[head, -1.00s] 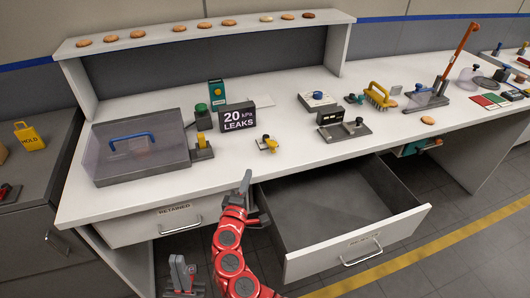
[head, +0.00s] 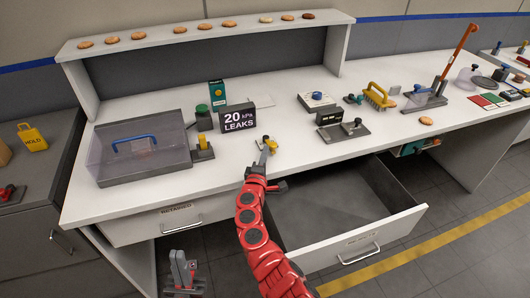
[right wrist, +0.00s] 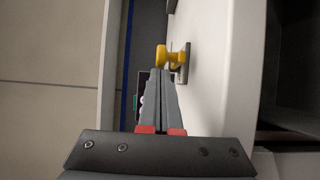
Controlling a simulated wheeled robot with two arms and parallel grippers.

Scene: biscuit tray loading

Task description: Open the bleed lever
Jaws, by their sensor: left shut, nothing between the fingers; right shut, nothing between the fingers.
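In the right wrist view the shut fingers (right wrist: 161,75) point at the yellow lever (right wrist: 177,57), which is partly behind the tips. A second yellow lever (head: 203,148) stands beside the clear-lidded box. My left gripper (head: 181,262) is shut and empty, low in front of the desk.
The clear-lidded box (head: 107,166) with a blue handle is at the left. An open, empty drawer (head: 330,205) juts out below the right arm. A grey block with a knob (head: 343,131) stands to the right. The desk front between is clear.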

